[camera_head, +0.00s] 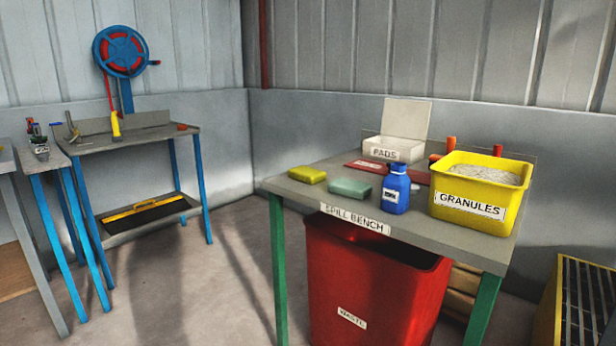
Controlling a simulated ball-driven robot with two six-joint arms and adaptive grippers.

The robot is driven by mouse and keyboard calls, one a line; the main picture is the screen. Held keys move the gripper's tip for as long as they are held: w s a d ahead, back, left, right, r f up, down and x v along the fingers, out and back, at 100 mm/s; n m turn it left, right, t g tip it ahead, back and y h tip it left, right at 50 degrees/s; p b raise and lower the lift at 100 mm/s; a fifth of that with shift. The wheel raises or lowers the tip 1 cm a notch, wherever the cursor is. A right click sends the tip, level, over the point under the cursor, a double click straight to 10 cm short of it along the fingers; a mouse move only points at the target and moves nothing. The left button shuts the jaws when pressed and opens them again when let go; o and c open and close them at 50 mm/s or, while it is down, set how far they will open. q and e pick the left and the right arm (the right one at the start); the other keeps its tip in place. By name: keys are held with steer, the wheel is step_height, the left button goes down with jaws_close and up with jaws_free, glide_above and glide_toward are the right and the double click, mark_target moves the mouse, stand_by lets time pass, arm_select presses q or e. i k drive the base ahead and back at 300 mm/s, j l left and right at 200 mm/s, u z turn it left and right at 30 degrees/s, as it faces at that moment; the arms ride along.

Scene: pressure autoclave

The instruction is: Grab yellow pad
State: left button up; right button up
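The yellow pad (307,175) lies flat on the left end of the spill bench (405,222), close to the bench's left edge. A green pad (349,188) lies to its right, a short gap away. Nothing covers the yellow pad. Neither of my grippers shows in the head view.
A blue bottle (396,190), a red flat item (366,166), a white pads box (393,149) with raised lid and a yellow granules bin (482,192) share the bench. A red waste bin (370,285) stands underneath. Open floor (215,290) lies left of the bench.

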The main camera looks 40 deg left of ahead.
mark_target(311, 176)
steer(key=u, duration=1.3)
steer(key=i+l+u, duration=0.15)
steer(key=i, duration=0.25)
